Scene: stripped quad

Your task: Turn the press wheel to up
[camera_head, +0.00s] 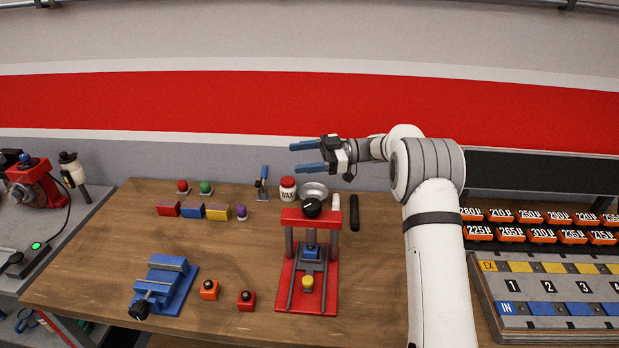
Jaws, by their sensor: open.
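The red press (307,296) stands on the wooden bench, right of the middle. Its black press wheel (312,207) sits on the red top beam and carries a pale pointer mark. I cannot read which setting the mark points to. My gripper (307,157) is above and behind the wheel, apart from it. Its two blue fingers point left and are spread, with nothing between them. A blue block and a yellow-topped piece (307,283) sit in the press below the beam.
A wax jar (288,190) and a metal bowl (314,190) stand close behind the press. A blue vise (163,287), small orange and red blocks, and coloured blocks (193,210) lie to the left. A numbered tray (550,265) is at the right. Bare bench (110,235) shows at left.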

